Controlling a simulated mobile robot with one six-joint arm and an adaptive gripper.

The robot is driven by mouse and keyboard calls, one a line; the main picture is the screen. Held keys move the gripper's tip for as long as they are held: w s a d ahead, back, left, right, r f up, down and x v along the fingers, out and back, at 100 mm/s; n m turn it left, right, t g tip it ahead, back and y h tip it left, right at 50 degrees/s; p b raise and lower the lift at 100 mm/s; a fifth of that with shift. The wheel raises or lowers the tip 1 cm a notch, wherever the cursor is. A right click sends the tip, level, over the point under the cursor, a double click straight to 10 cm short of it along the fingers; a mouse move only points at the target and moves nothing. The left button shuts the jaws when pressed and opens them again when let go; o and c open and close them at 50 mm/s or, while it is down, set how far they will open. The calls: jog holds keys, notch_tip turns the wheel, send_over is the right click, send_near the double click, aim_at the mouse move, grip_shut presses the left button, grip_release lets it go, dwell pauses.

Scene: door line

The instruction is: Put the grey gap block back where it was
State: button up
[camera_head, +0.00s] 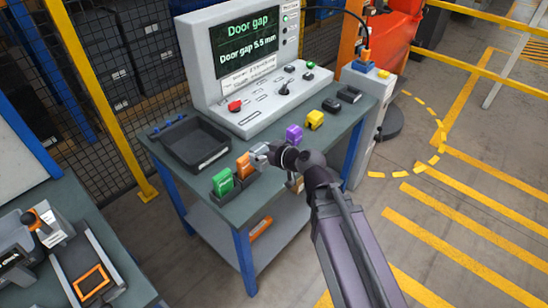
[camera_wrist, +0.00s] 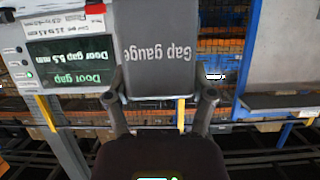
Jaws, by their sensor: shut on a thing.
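My gripper (camera_wrist: 160,98) is shut on a grey block (camera_wrist: 160,55) with "Gap gauge" lettered on it, which sticks out beyond the fingertips in the wrist view. In the head view my gripper (camera_head: 264,153) is above the bench's front edge, just right of an orange block (camera_head: 244,166). The held block is small there and hard to tell from the fingertips. A green block (camera_head: 222,182) and the orange block sit in dark holders. A purple block (camera_head: 293,133) and a yellow block (camera_head: 314,119) stand farther right. My arm hides part of the bench front.
The bench (camera_head: 185,193) carries a black tray (camera_head: 192,143) at left and a console (camera_head: 243,60) reading "Door gap 5.5 mm". Dark low pieces (camera_head: 348,94) lie at the right end. Another bench (camera_head: 70,212) stands lower left. Yellow floor markings lie to the right.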

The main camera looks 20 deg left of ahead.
jog(key=shift+s+a, duration=0.1)
jog(key=shift+w+a+r, duration=0.15)
jog(key=shift+w+r, duration=0.05)
jog(key=shift+w, duration=0.3)
jog(key=w+a+r+p, duration=0.1)
jog(key=w+r+p, duration=0.1)
jog(key=w, duration=0.5)
jog(key=w+r+p, duration=0.2)
jog(key=w+p, duration=0.1)
jog(key=w, duration=0.5)
notch_tip(320, 180, down, 6)
jog(key=b, duration=0.6)
jog(key=shift+r, duration=0.15)
notch_tip(320, 180, down, 6)
jog(key=b, duration=0.6)
jog(key=shift+b, duration=0.3)
jog(key=shift+f+b, duration=1.85)
jog(key=shift+f, duration=0.15)
